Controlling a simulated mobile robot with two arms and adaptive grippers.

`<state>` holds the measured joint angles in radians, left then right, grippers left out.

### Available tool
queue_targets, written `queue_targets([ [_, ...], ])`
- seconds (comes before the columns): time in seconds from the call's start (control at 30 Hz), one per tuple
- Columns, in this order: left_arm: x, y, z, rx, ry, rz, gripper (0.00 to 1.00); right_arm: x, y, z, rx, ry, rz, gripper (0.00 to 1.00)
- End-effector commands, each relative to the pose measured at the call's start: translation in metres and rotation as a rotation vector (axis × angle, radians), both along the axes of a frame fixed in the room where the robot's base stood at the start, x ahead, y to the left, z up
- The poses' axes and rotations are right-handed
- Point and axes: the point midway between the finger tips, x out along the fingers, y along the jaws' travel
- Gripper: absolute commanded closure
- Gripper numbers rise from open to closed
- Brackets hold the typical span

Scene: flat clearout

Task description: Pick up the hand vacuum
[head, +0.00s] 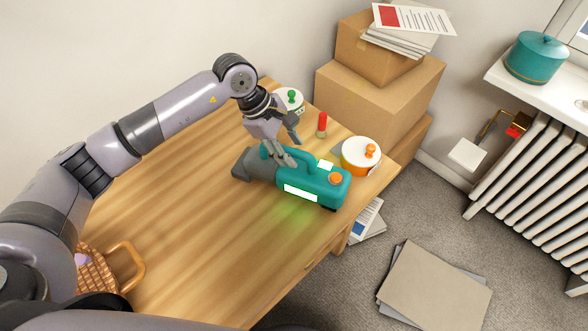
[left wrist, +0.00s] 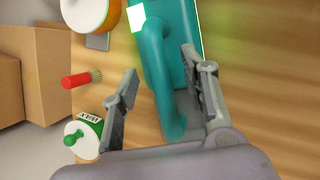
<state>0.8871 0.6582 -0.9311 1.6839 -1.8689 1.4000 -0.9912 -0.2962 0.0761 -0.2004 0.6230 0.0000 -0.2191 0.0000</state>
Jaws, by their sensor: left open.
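The teal hand vacuum (head: 322,187) lies on its side on the wooden table, with its grey nozzle end to the left and an orange button on its right part. My left gripper (head: 286,150) is open, over the vacuum's handle side. In the left wrist view the vacuum's handle (left wrist: 158,60) runs between the two open fingers of my left gripper (left wrist: 160,95). The fingers stand apart from each other, and I cannot tell if either one touches the handle. My right gripper is not in view.
A white-and-orange pot (head: 358,158), a red brush (head: 322,124) and a green-knobbed jar (head: 291,101) stand close by. A wicker basket (head: 96,268) sits at the table's near left. Cardboard boxes (head: 375,90) are stacked behind. The table's middle (head: 185,220) is clear.

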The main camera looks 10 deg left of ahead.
Motion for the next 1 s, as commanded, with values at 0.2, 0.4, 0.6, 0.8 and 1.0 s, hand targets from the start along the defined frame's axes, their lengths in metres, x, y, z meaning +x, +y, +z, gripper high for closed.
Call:
queue_targets([
  [0.2, 0.003, -0.009, -0.019, 0.000, -0.001, 0.000, 0.59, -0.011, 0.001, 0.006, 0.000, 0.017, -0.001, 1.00],
  [0.4, 0.003, -0.010, -0.021, 0.000, -0.001, 0.000, 0.59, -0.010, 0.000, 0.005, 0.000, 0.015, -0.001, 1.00],
  [0.6, 0.003, -0.009, -0.020, 0.000, -0.001, 0.000, 0.70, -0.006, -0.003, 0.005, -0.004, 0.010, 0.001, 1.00],
  [0.8, 0.003, -0.009, -0.020, 0.000, -0.001, 0.000, 0.83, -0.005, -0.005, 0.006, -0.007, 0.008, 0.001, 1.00],
  [1.0, 0.003, -0.009, -0.020, 0.000, -0.001, 0.000, 0.97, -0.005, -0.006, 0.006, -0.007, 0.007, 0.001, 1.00],
])
